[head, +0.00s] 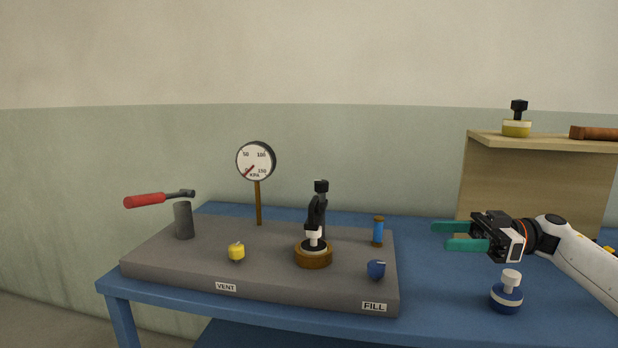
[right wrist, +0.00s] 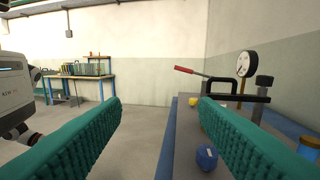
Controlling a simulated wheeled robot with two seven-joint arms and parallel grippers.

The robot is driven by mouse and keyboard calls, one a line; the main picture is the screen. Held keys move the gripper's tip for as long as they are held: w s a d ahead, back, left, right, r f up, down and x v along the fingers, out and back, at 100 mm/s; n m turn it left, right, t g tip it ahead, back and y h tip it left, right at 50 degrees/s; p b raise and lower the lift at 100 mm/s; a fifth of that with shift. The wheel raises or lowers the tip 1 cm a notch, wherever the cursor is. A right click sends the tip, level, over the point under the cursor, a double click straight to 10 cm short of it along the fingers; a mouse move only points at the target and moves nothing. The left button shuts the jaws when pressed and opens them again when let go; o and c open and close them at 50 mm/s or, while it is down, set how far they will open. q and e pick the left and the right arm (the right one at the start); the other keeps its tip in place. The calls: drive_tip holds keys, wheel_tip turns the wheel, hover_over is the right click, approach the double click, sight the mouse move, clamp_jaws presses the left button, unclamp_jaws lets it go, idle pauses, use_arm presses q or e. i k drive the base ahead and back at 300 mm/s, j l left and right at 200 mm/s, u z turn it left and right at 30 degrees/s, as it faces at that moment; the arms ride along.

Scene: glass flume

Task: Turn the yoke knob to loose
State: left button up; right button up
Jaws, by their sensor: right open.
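The black yoke (head: 315,212) stands over a white-necked fitting on a round brown base (head: 313,256), in the middle of the grey board. A black knob (head: 321,186) sits at the top of the yoke. In the right wrist view the yoke (right wrist: 235,94) and its knob (right wrist: 264,81) show at the right, beyond the right finger. My right gripper (head: 439,236) has green fingers, open and empty. It is to the right of the board, apart from the yoke, with its fingers pointing left. My left gripper is not in view.
A blue-and-white stopper (head: 507,292) stands below my right gripper. A wooden shelf (head: 530,180) rises behind.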

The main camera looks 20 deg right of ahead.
sight(322, 187)
drive_tip(key=i, duration=1.05)
